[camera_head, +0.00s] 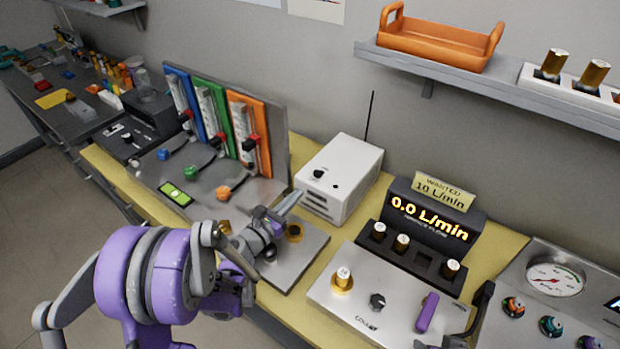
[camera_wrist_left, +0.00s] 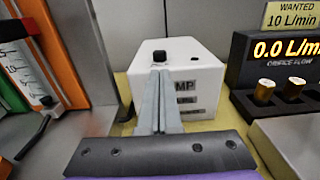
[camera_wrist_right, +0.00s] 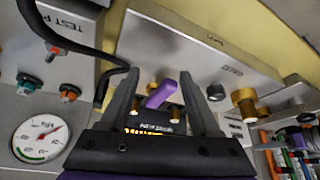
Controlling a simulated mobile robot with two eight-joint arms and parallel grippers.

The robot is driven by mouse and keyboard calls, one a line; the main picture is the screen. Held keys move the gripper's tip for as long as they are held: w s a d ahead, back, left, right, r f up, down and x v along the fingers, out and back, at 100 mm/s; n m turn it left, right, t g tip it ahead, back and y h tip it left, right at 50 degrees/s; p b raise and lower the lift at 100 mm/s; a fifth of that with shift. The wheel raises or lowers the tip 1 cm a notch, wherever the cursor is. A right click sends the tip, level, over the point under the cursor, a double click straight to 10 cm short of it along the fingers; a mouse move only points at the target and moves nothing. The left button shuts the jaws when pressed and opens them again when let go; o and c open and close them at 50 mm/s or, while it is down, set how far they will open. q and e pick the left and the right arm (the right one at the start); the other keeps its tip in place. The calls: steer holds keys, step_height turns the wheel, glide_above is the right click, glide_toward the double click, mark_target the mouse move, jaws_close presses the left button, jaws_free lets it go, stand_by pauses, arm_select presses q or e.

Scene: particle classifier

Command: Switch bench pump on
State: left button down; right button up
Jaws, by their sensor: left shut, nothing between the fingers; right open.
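The bench pump is a white box (camera_head: 342,178) with a thin black antenna-like rod behind it. It stands at the back of the bench, and its front lettering is partly covered by my fingers in the left wrist view (camera_wrist_left: 200,80). A black knob (camera_head: 318,173) and a smaller dark control (camera_head: 335,186) are on it. My left gripper (camera_head: 291,200) is shut and empty, pointing at the pump's front; I cannot tell whether it touches. In the left wrist view the closed fingers (camera_wrist_left: 160,74) are just below the knob (camera_wrist_left: 158,56). My right gripper (camera_wrist_right: 158,74) is open and empty, above the metal panel with the purple lever (camera_wrist_right: 161,94).
A display (camera_head: 430,220) reads 0.0 L/min under a 10 L/min sign (camera_head: 443,190). Coloured flow-meter panels (camera_head: 219,120) stand left of the pump. A metal panel (camera_head: 350,305) with a gold-based knob and purple lever lies right. A gauge panel (camera_head: 590,290) is at far right.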

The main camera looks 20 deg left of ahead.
mark_target(316, 175)
arm_select(q)
steer(key=p+x, duration=0.1)
steer(key=x, duration=0.6)
steer(key=shift+w, duration=0.1)
arm_select(e)
steer(key=shift+w+r, duration=0.2)
steer(key=shift+r, duration=0.35)
steer(key=shift+w+r, duration=0.15)
steer(key=shift+r, duration=0.4)
